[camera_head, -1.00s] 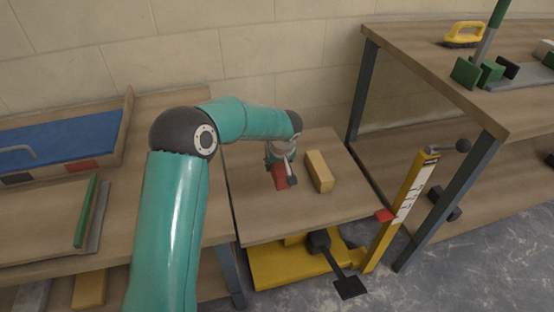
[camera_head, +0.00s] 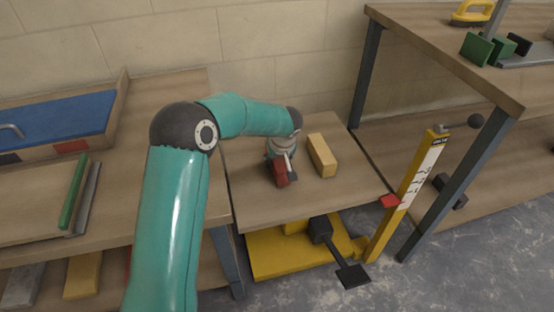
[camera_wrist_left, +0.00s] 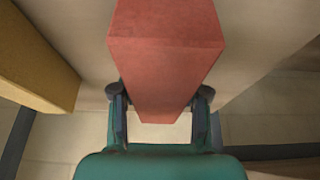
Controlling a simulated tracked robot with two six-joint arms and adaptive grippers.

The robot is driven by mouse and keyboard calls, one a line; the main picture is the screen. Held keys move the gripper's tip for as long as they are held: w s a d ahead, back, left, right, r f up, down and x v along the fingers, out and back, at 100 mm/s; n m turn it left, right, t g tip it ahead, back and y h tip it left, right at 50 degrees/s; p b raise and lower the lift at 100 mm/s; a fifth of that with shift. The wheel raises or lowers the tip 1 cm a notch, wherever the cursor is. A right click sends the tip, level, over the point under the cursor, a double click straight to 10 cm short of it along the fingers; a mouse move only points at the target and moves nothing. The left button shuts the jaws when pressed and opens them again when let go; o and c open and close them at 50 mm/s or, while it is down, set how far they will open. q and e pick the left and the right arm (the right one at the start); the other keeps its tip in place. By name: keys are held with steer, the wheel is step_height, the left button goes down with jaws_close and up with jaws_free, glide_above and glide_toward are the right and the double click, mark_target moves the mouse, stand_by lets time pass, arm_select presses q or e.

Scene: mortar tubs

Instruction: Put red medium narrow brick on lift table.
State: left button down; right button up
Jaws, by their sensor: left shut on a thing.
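The red brick (camera_head: 281,176) is held in my left gripper (camera_head: 287,167) above or on the wooden top of the lift table (camera_head: 262,208). In the left wrist view the red brick (camera_wrist_left: 165,60) sits between the two fingers of the gripper (camera_wrist_left: 160,105), which are shut on its sides. I cannot tell whether the brick touches the table top. The lift table has a yellow base and a yellow post. My right gripper is not in view.
A yellow brick (camera_head: 321,157) lies on the lift table just right of the red brick; it also shows in the left wrist view (camera_wrist_left: 35,65). A workbench (camera_head: 160,110) stands at left, another table (camera_head: 415,35) at right. The table's front part is clear.

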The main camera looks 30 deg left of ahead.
arm_select(q)
steer(key=shift+f+b, duration=0.35)
steer(key=shift+b, duration=0.15)
steer(key=c, duration=0.6)
jaws_free()
steer(key=shift+o, duration=0.6)
